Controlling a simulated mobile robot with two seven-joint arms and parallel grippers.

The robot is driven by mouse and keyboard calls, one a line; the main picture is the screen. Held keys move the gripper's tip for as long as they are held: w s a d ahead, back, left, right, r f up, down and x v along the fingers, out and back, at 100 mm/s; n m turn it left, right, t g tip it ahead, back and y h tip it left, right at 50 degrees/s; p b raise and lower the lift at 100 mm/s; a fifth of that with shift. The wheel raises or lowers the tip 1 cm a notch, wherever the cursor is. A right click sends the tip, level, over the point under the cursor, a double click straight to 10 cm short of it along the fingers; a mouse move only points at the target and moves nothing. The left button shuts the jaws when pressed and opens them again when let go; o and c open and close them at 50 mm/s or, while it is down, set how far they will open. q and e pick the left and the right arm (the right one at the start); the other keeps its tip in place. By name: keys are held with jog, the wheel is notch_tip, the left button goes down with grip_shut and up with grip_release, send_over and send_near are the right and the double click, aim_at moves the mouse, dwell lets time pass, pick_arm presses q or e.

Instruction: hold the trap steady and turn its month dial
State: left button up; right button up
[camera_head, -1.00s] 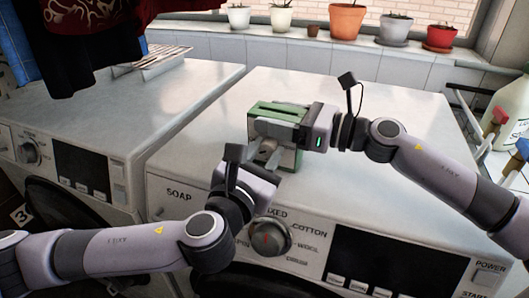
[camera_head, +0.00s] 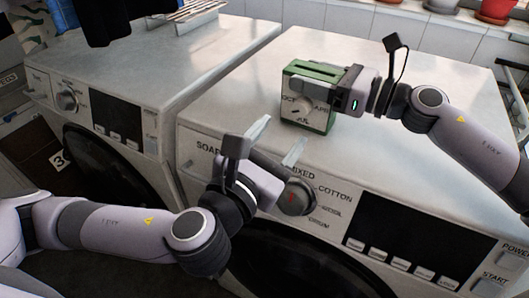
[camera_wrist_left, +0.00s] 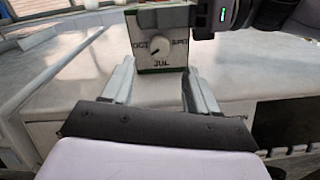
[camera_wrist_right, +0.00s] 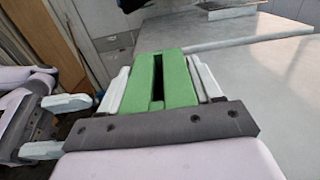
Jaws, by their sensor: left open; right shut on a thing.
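The trap (camera_head: 310,68) is a green box with a slotted top and a pale front, standing upright on the right washing machine. Its round month dial (camera_wrist_left: 157,51) is between OCT at left and APR at right, with JUL below. I cannot tell its exact setting. The dial also shows in the head view (camera_head: 301,106). My right gripper (camera_wrist_right: 163,78) is shut on the trap, with one finger on each side of the green body. My left gripper (camera_head: 278,140) is open and empty, in front of and below the trap, apart from the dial.
The right washing machine's knob (camera_head: 294,197) and panel are close behind and below my left gripper. The left washing machine (camera_head: 150,70) stands beside it. Flower pots (camera_head: 492,10) line the back ledge.

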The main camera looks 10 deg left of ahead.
aim_at(299, 111)
pick_arm(q)
jog(key=shift+v, duration=2.2)
jog(key=w+d+n, duration=0.1)
jog(key=w, duration=0.2)
jog(key=w+d+n, duration=0.1)
jog(key=w, duration=0.3)
jog(key=w+d, duration=0.1)
jog(key=w, duration=0.3)
jog(key=shift+w+d+n, duration=0.1)
jog(key=shift+d+n, duration=0.25)
jog(key=shift+n, duration=0.05)
jog(key=c, duration=1.1)
